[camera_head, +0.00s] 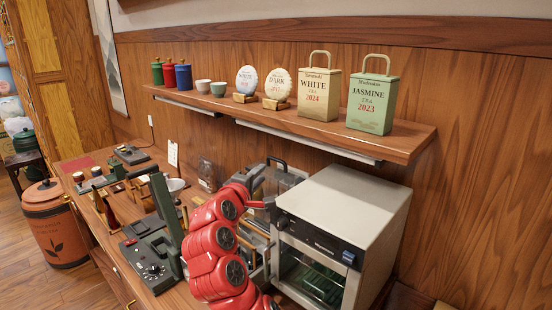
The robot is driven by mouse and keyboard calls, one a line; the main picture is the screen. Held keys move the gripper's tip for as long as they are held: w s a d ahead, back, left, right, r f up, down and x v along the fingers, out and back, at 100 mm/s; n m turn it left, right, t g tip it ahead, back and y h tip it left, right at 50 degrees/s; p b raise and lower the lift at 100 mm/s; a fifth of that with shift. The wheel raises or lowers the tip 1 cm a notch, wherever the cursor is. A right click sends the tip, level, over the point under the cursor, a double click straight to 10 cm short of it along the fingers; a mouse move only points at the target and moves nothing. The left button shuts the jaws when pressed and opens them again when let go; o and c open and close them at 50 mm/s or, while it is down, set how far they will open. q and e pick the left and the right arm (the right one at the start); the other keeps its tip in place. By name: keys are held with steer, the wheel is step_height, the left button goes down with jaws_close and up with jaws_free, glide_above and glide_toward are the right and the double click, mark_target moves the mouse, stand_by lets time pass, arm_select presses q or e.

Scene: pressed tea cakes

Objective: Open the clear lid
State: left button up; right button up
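I cannot make out a clear lid for certain. A small see-through container (207,176) stands at the back of the counter, partly hidden by my red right arm. A grey device with a dark carry handle (276,163) stands behind that arm. My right gripper (262,204) is at the arm's upper end, in front of the grey device. Its fingers blend into the grey parts there, so I cannot see whether they are open or touching anything. My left gripper is out of view.
A white oven (345,212) with a glass front stands right of my arm. A green press with a control box (152,268) is at left. Tins and tea cakes stand on the wall shelf (408,145) above. An orange bin (56,228) is on the floor.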

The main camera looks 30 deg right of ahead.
mark_target(276, 161)
steer(key=p+x, duration=0.2)
steer(key=x, duration=1)
steer(key=shift+d+r+p, duration=0.1)
steer(key=shift+d+p, duration=0.05)
steer(key=shift+p, duration=0.2)
steer(key=shift+w+d, duration=0.35)
steer(key=shift+w, duration=0.1)
jaws_close()
steer(key=shift+f, duration=0.25)
